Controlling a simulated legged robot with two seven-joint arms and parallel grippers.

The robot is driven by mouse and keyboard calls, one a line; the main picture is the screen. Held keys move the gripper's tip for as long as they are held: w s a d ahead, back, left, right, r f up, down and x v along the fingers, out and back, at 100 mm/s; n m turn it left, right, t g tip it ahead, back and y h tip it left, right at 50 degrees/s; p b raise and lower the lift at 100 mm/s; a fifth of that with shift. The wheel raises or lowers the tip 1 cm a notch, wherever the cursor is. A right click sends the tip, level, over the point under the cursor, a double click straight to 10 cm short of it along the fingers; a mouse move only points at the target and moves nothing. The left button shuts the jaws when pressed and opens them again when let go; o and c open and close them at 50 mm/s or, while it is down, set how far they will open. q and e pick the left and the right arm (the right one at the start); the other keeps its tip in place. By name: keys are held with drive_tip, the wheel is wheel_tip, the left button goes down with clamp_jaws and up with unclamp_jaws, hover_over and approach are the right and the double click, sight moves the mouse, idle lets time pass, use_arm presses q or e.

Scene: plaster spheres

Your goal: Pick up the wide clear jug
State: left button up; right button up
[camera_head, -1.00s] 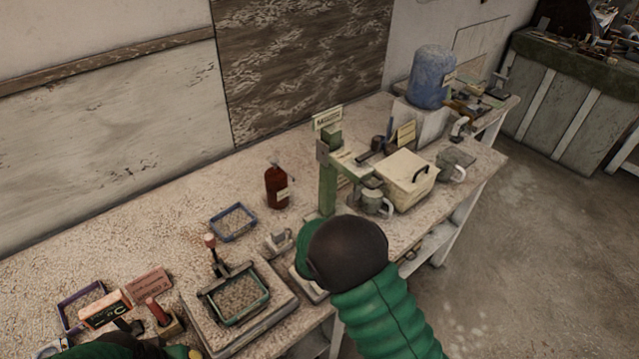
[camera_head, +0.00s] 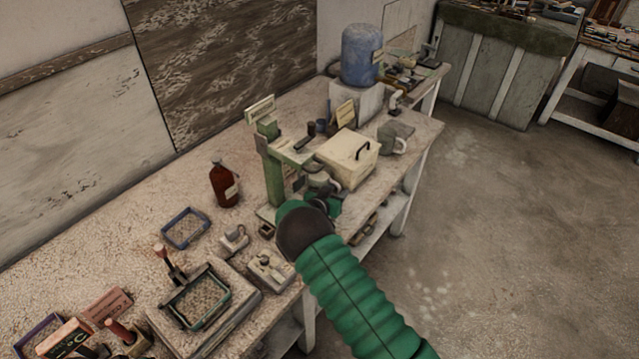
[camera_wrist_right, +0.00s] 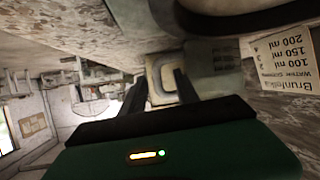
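My right gripper (camera_head: 322,197) is at the green stand on the bench, largely hidden behind my own forearm. In the right wrist view its two dark fingers (camera_wrist_right: 160,92) are apart, with a pale loop-shaped handle (camera_wrist_right: 164,72) showing between and beyond them. I cannot tell whether they touch it. The jug at the stand is mostly hidden by my arm in the head view. A second greyish, see-through jug (camera_head: 392,136) with a pale handle stands upright farther right, near the bench edge. The frames do not settle which jug is the wide one. My left gripper is not in view.
A green stand (camera_head: 273,175) and a cream lidded box (camera_head: 346,160) crowd the right gripper. A brown bottle (camera_head: 224,186) and a blue tray (camera_head: 185,228) stand to the left. A card with ml markings (camera_wrist_right: 285,55) is close in the wrist view.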

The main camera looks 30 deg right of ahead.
drive_tip(key=shift+w+d+f, duration=0.2)
drive_tip(key=shift+d+f, duration=0.15)
drive_tip(key=shift+d, duration=0.25)
drive_tip(key=shift+d+f, duration=0.2)
drive_tip(key=shift+d, duration=0.15)
drive_tip(key=shift+a+r, duration=0.2)
drive_tip(key=shift+a, duration=0.15)
drive_tip(key=c, duration=0.5)
drive_tip(key=shift+a+r, duration=0.15)
drive_tip(key=shift+a, duration=0.25)
clamp_jaws()
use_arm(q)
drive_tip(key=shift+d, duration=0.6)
use_arm(e)
drive_tip(key=shift+d+f, duration=0.2)
drive_tip(key=shift+d, duration=0.25)
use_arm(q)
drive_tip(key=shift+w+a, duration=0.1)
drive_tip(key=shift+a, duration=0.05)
use_arm(e)
drive_tip(key=shift+a, duration=0.2)
drive_tip(key=shift+r, duration=0.1)
